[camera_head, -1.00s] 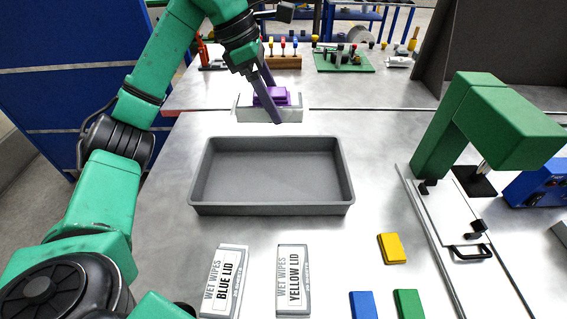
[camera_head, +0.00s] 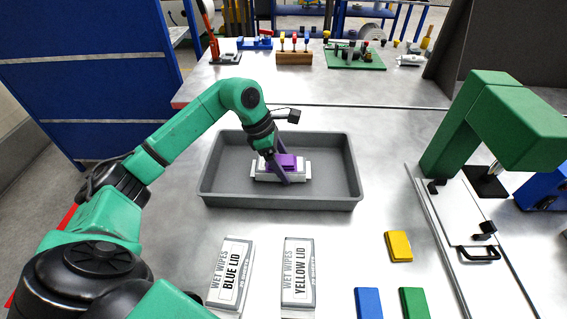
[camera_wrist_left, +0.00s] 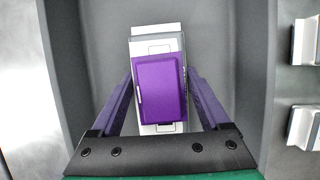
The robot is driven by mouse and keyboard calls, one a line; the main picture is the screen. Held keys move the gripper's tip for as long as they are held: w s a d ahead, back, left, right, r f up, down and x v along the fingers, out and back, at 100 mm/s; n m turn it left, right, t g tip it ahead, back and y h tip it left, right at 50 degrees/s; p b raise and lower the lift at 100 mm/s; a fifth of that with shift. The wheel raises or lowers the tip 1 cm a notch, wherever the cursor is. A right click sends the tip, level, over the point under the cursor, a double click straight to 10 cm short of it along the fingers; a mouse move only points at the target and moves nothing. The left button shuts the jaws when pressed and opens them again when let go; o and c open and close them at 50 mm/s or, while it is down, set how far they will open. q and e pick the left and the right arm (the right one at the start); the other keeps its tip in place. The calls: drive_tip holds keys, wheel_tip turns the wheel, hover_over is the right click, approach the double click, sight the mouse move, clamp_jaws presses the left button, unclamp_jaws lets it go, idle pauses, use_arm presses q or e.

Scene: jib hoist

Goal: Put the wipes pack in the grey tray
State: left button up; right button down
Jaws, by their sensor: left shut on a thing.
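The wipes pack (camera_head: 262,173) is white with a purple lid. It is inside the grey tray (camera_head: 225,187), near the middle, in the head view. In the left wrist view the pack (camera_wrist_left: 146,45) lies between my left gripper's fingers, purple lid (camera_wrist_left: 161,87) facing the camera. My left gripper (camera_head: 278,175) reaches down into the tray and is shut on the pack. Whether the pack touches the tray floor I cannot tell. My right gripper is not in view.
Two white wipes packs, marked blue lid (camera_head: 231,275) and yellow lid (camera_head: 299,273), lie in front of the tray. Yellow (camera_head: 398,246), blue (camera_head: 368,303) and green (camera_head: 413,303) blocks lie to the right. A green jib-like fixture (camera_head: 490,110) stands at the right.

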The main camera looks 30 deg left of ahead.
use_arm(q)
drive_tip(key=shift+f, duration=0.2)
drive_tip(key=o, duration=1.3)
drive_tip(key=shift+r, duration=0.1)
drive_tip(key=v, duration=1.2)
drive_tip(key=shift+d+r+b, duration=0.1)
drive_tip(key=shift+r+b, duration=0.05)
drive_tip(key=shift+b, duration=0.25)
